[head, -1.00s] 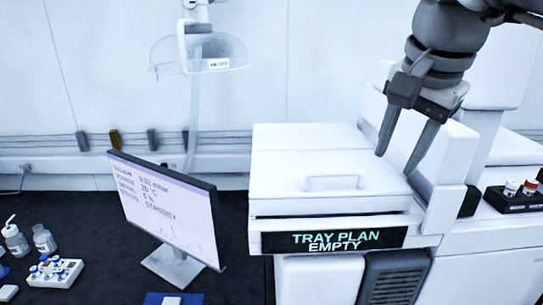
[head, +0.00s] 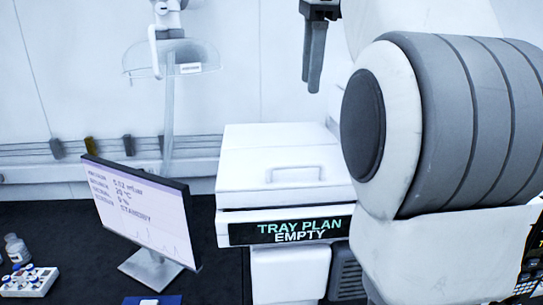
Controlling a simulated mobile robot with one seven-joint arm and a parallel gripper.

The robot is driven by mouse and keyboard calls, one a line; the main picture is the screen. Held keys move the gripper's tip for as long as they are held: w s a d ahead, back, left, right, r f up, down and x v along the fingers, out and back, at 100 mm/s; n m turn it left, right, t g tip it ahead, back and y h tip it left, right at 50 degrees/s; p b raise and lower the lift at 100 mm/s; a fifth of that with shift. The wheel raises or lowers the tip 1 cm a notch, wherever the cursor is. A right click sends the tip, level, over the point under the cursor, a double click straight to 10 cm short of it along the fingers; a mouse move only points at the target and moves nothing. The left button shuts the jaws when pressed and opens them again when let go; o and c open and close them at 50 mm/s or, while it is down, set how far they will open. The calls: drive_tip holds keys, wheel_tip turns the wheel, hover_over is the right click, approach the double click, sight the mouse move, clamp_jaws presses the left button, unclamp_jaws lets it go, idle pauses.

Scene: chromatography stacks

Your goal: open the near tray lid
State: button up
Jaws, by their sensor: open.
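The near tray lid (head: 252,158) is a flat white cover on the white instrument, and it lies shut. Its low white loop handle (head: 293,174) stands near the front edge. Below it, a black display (head: 291,230) reads "TRAY PLAN EMPTY". My gripper (head: 312,88) is above and behind the lid, apart from it, with its dark fingers pointing down. It is open, and nothing shows between its fingers. My arm hides the right side of the instrument.
A monitor (head: 142,207) on a stand is left of the instrument. A clear shield (head: 172,58) hangs on a post at the back left. A white rack of vials (head: 30,280) and a bottle (head: 16,248) stand at the far left.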

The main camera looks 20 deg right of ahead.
sight(302, 163)
drive_tip(key=w+f+b, duration=0.1)
drive_tip(key=f, duration=0.4)
drive_tip(key=w+f+b, duration=0.1)
drive_tip(key=f+b, duration=0.1)
drive_tip(key=f, duration=0.4)
drive_tip(key=w+d+f+b, duration=0.1)
drive_tip(key=f, duration=0.4)
drive_tip(key=shift+f+b, duration=0.2)
drive_tip(key=shift+b, duration=0.15)
clamp_jaws()
idle(0.6)
